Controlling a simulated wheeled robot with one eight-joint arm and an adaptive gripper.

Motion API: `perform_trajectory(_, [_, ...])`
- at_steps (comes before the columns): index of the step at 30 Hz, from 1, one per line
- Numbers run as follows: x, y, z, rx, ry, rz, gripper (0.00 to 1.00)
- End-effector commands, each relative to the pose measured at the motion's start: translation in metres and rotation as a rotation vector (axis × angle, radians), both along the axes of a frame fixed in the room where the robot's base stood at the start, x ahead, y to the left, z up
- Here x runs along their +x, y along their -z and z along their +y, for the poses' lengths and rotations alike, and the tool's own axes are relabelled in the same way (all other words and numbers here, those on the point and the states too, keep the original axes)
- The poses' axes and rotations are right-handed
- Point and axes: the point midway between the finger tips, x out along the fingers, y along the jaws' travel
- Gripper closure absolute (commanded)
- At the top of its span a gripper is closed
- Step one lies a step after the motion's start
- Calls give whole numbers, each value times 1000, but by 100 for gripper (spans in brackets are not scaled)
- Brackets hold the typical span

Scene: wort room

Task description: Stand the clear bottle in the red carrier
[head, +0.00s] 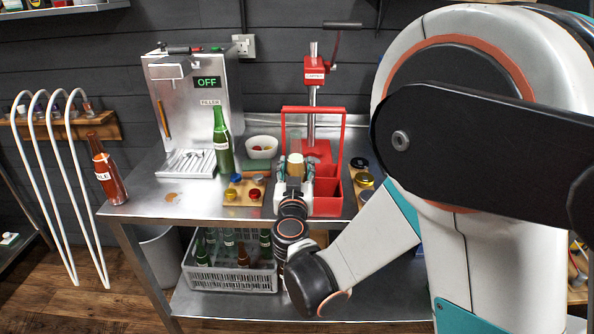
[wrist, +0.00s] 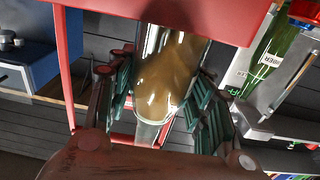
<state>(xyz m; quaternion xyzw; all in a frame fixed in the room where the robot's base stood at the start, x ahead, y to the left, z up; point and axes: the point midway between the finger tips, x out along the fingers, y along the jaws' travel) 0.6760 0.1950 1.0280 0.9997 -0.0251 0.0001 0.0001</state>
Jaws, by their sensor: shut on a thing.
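The clear bottle with amber-brown contents (wrist: 170,75) is between the green-padded fingers of my gripper (wrist: 165,100), which is shut on it. I cannot tell whether the base touches the carrier floor. The carrier's right compartment looks empty.
A red capper (head: 314,72) stands behind the carrier. A green bottle (head: 222,142) stands by the filler (head: 190,100). A cap board (head: 245,190) and white bowl (head: 261,147) are left of the carrier. A bottle crate (head: 230,279) is below.

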Motion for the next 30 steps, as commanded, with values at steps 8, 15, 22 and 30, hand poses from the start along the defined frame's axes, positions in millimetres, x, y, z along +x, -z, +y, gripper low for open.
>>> perform_trajectory(8, [0, 2, 0, 0, 0, 0, 33])
perform_trajectory(15, [0, 2, 0, 0, 0, 0, 33])
perform_trajectory(22, [-10, -1, 1, 0, -1, 0, 33])
perform_trajectory(30, [-64, -3, 4, 0, -3, 0, 33])
